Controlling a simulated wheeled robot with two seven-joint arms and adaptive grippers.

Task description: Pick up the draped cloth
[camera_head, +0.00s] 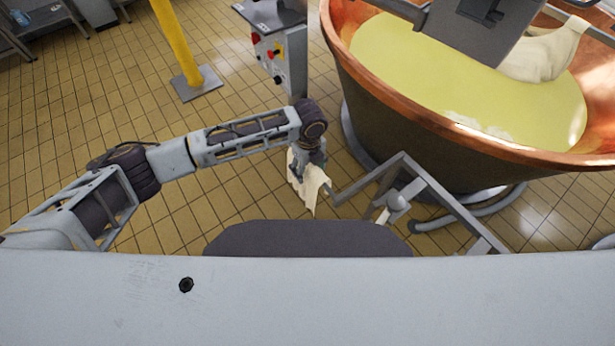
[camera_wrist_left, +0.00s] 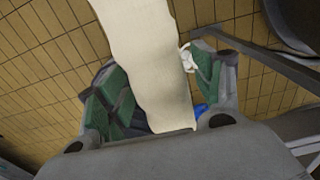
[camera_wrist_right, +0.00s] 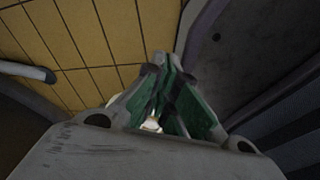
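The cream cloth (camera_head: 311,190) hangs below and around my left gripper (camera_head: 309,160) in the head view, beside the end of a grey metal bar. In the left wrist view the cloth (camera_wrist_left: 150,60) runs as a long strip down between the two green-padded fingers of the left gripper (camera_wrist_left: 160,85). These fingers stand apart on either side of it, and I see no firm grip. What the cloth hangs on is hidden. My right gripper (camera_wrist_right: 168,85) shows only in its wrist view, with its fingertips together and no object visible between them.
A copper vat (camera_head: 440,125) of yellow liquid stands at the right, with another pale cloth (camera_head: 545,52) over its far side. A grey metal frame (camera_head: 425,180) stands before it. A control box (camera_head: 283,55) and yellow post (camera_head: 178,40) stand behind. Tiled floor lies open at left.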

